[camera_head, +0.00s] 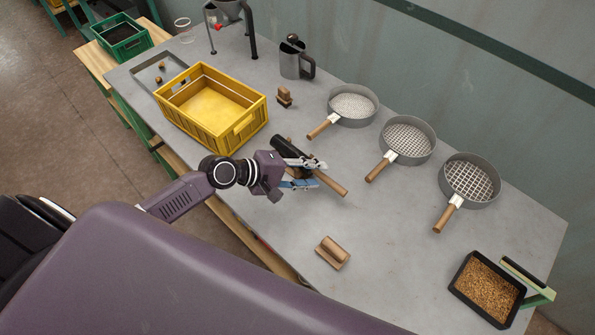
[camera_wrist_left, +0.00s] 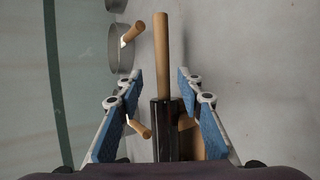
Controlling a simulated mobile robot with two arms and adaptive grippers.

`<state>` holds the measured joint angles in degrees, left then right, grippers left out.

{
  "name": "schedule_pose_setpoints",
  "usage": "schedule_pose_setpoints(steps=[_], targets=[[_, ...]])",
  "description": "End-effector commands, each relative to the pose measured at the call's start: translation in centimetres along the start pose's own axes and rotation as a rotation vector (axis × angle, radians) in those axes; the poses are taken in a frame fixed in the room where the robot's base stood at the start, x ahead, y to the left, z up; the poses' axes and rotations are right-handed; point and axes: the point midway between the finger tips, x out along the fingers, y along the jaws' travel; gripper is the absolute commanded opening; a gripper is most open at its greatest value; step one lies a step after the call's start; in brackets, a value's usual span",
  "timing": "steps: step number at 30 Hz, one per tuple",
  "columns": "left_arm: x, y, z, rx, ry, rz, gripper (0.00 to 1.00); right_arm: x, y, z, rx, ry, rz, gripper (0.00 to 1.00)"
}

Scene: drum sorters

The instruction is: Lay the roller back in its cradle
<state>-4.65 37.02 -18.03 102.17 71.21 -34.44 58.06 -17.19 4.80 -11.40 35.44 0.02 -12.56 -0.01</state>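The roller (camera_head: 290,147) has a black body and a light wooden handle pointing toward the lower right. It also shows in the left wrist view (camera_wrist_left: 162,60). My left gripper (camera_head: 312,173) is open over it. In the wrist view the blue-padded fingers (camera_wrist_left: 160,100) stand on either side of the roller with a gap on each side. A brown wooden piece (camera_wrist_left: 190,138) shows beside or under the black body; I cannot tell whether it is the cradle. Another wooden piece with a grooved shape (camera_head: 332,252) lies nearer the table's front, apart from the roller. My right gripper is out of view.
A yellow crate (camera_head: 255,122) stands left of the gripper. A small wooden block (camera_head: 284,97) and metal jug (camera_head: 294,62) are behind. Three handled sieves (camera_head: 352,105) line the wall side. A black tray of grain (camera_head: 487,288) is at the right. The table's middle right is clear.

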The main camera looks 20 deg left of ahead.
Motion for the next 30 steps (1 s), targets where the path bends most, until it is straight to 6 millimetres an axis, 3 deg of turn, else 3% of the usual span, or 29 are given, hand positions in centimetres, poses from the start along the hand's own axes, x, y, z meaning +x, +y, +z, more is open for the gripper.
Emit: schedule_pose_setpoints(steps=[9,15,21,30], targets=[[-6.8,-0.2,0.0,0.004,0.001,-0.004,0.34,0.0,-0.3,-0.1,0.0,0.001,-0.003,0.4],[-9.6,-0.1,0.0,0.002,0.0,-0.002,0.34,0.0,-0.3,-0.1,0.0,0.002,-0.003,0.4],[-10.7,0.1,0.1,0.002,-0.001,0.001,0.34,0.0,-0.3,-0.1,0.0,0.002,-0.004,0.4],[-10.8,0.1,0.1,0.002,-0.001,0.001,0.34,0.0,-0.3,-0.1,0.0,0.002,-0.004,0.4]])
